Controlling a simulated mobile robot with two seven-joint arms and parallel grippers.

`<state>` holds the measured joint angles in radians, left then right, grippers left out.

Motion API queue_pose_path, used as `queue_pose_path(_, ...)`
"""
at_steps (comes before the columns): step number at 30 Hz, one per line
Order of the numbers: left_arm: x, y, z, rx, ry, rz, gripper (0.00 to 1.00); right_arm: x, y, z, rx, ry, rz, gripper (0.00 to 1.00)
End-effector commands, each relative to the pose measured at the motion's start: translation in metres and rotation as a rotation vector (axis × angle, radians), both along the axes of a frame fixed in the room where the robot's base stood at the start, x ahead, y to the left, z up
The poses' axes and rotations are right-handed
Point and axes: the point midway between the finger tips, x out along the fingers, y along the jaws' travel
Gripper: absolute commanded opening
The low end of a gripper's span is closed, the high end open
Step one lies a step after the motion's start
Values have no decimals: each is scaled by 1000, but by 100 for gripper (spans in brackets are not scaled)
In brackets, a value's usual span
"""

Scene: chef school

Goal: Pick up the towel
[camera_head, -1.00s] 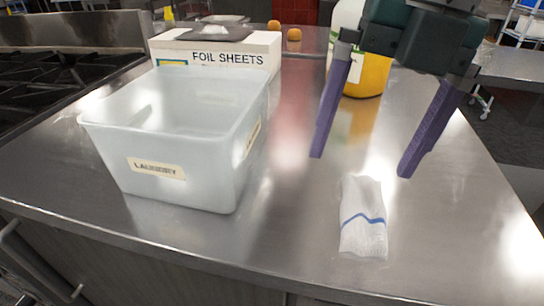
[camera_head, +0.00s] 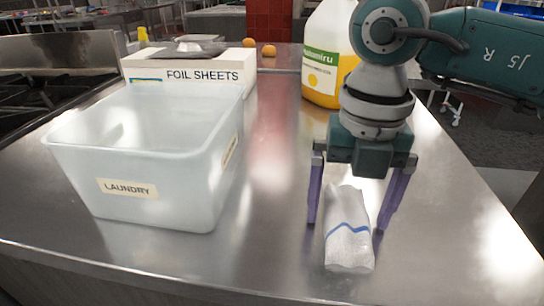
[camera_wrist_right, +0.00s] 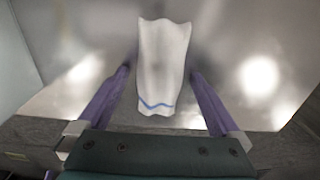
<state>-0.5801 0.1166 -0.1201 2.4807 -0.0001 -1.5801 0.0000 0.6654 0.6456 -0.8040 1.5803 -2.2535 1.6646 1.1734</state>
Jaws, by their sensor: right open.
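The towel (camera_head: 347,240) is white with a blue stripe and lies on the steel counter near its front edge, right of the laundry bin. It also shows in the right wrist view (camera_wrist_right: 163,60). My right gripper (camera_head: 346,222) points down over the towel with its purple fingers apart, one on each side of it. In the right wrist view the towel lies between and beyond the open fingers (camera_wrist_right: 160,75). I cannot tell whether the fingers touch it. My left gripper is not in view.
A translucent bin (camera_head: 128,215) labelled LAUNDRY stands left on the counter. Behind it is a FOIL SHEETS box (camera_head: 240,75). A jug with yellow liquid (camera_head: 322,80) stands behind my right arm. The counter (camera_head: 265,215) is clear between bin and towel.

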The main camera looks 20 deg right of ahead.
Motion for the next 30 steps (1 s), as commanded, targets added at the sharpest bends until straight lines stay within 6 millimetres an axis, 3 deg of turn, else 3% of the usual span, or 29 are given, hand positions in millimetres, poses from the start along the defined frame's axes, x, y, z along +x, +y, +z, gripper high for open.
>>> queue_pose_path(4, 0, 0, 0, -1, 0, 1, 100, 0, 0, 0, 0, 0, 0, 100)
queue_pose_path(26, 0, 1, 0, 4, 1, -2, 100, 0, 0, 1, 0, 0, 0, 18)
queue_pose_path(30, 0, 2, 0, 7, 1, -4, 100, 0, 0, 1, 1, -1, 0, 15)
